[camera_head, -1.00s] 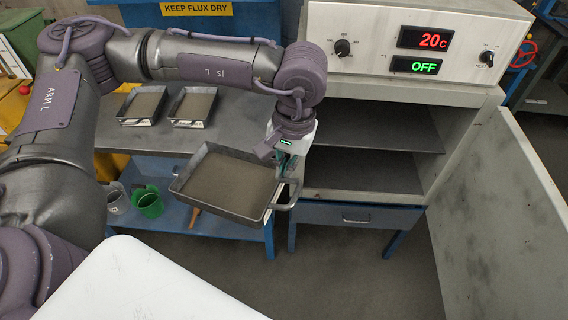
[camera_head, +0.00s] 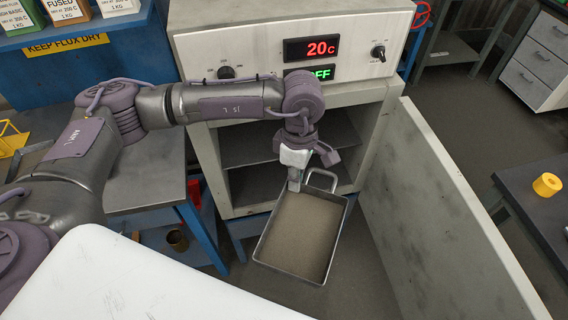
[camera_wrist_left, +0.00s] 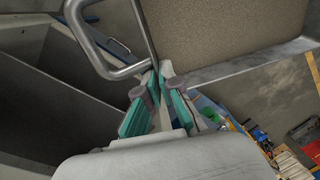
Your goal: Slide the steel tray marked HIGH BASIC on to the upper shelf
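The steel tray (camera_head: 265,252), filled with grey-brown powder, hangs in front of the open oven (camera_head: 208,170). Its looped handle is on the oven side, and no marking on it is readable. My left gripper (camera_head: 294,184) is shut on the tray's rim beside that handle. The left wrist view shows the fingers (camera_wrist_left: 158,88) on the thin wall, with the tray (camera_wrist_left: 225,25) above right. The oven's upper shelf (camera_head: 245,158) shows behind my left wrist, which partly hides it. My right gripper is out of view.
The oven door (camera_head: 430,210) stands open on the right, close to the tray. A workbench (camera_head: 145,180) is on the left. A dark table with a yellow roll (camera_head: 547,185) is at the far right. The oven display reads 20 C.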

